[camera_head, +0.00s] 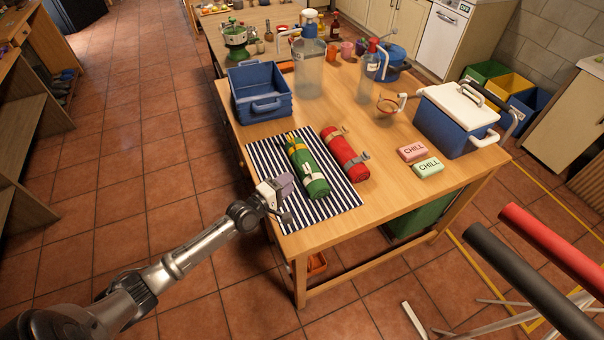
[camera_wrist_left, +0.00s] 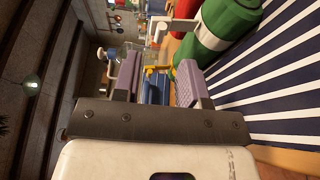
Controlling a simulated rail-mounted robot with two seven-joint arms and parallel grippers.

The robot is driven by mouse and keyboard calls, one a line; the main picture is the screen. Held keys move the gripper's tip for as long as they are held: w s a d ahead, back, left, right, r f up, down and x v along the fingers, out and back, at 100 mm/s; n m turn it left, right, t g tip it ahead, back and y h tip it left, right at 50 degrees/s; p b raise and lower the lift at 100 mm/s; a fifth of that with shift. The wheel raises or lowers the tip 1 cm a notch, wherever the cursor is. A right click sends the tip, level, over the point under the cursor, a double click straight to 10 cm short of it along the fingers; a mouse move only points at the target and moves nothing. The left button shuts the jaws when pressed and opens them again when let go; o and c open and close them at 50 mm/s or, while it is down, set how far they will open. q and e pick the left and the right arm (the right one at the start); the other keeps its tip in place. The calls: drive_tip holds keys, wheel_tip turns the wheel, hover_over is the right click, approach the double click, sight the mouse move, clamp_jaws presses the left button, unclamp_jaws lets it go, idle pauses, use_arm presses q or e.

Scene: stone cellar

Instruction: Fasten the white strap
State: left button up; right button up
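A green roll (camera_head: 303,160) lies on a navy-and-white striped mat (camera_head: 334,202) at the near left of the wooden table. A white strap (camera_head: 312,177) runs around it, and a yellow piece (camera_head: 290,138) shows at its far end. In the left wrist view the strap (camera_wrist_left: 207,37) crosses the roll (camera_wrist_left: 232,16), with a pale bent piece beside it. I cannot tell whether the strap is fastened. My left gripper (camera_head: 279,190) is left of the green roll's near end, apart from it. Its purple fingers (camera_wrist_left: 160,82) are open with nothing between them. My right gripper is not in view.
A red roll (camera_head: 344,153) with a strap lies right of the green one. Pink (camera_head: 411,151) and green (camera_head: 428,168) "CHILL" blocks, a blue cooler (camera_head: 445,125), a blue crate (camera_head: 262,107) and a clear dispenser (camera_head: 309,75) stand around. The mat's near end is clear.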

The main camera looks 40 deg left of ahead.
use_arm(q)
drive_tip(key=w+b, duration=0.1)
drive_tip(key=w, duration=0.5)
drive_tip(key=shift+w+d, duration=0.3)
drive_tip(key=shift+d, duration=0.1)
drive_tip(key=shift+f, duration=0.1)
clamp_jaws()
